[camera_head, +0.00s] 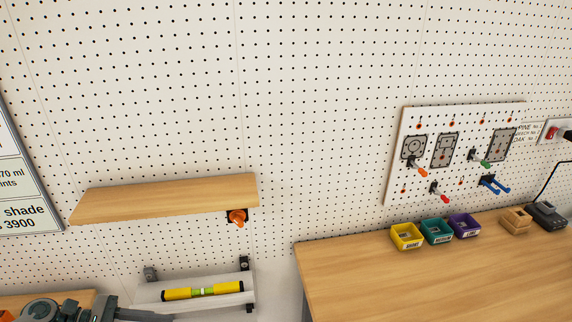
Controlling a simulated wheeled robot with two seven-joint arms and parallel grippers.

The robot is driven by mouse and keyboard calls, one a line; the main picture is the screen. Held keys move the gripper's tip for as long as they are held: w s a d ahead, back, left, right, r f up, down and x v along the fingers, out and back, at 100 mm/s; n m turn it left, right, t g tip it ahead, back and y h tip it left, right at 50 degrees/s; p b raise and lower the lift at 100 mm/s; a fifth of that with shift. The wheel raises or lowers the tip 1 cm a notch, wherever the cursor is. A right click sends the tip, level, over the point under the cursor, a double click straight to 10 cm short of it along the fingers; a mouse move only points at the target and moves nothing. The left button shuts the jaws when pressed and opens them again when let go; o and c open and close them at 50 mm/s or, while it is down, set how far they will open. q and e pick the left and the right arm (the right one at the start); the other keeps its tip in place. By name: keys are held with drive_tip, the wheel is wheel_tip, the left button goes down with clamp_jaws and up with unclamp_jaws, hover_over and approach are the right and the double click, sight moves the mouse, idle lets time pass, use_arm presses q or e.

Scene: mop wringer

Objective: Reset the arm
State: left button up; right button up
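Dark grey jointed parts at the bottom left edge look like my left arm, with what seems to be the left gripper (145,315) pointing right. The lower part is cut off by the frame, so I cannot tell whether its fingers are open or shut, and I see nothing clearly held. My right arm and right gripper are not in view. No mop or wringer is in view.
A wooden shelf (165,199) juts from the pegboard wall, with an orange part (238,216) below it. A yellow level (202,292) lies on a lower white shelf (238,299). At right, a wooden bench (400,278) holds yellow (407,236), teal (437,231) and purple (464,225) bins.

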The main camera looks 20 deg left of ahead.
use_arm(q)
drive_tip(key=w+d+r+n+t+y, duration=0.25)
drive_tip(key=w+n+t+y, duration=0.45)
drive_tip(key=n, duration=0.8)
drive_tip(key=s+d+f+n+g+y, duration=0.15)
drive_tip(key=f+n+y, duration=0.3)
drive_tip(key=n, duration=0.75)
drive_tip(key=s+d+f+n+g+y, duration=0.15)
drive_tip(key=s+f+n+y, duration=0.35)
drive_tip(key=n, duration=0.8)
drive_tip(key=s+d+f+n+g+h, duration=0.25)
drive_tip(key=s+d+g, duration=0.2)
drive_tip(key=d, duration=0.25)
drive_tip(key=s+d+f+n+g+h, duration=0.2)
drive_tip(key=s+d+f+n+g, duration=0.15)
drive_tip(key=s+d, duration=0.25)
wheel_tip(320, 180, down, 27)
drive_tip(key=s, duration=0.1)
drive_tip(key=s+a+f+g, duration=0.1)
drive_tip(key=s+a+f, duration=0.2)
drive_tip(key=s+f, duration=1.5)
drive_tip(key=shift+s+g, duration=0.2)
drive_tip(key=shift+g, duration=0.2)
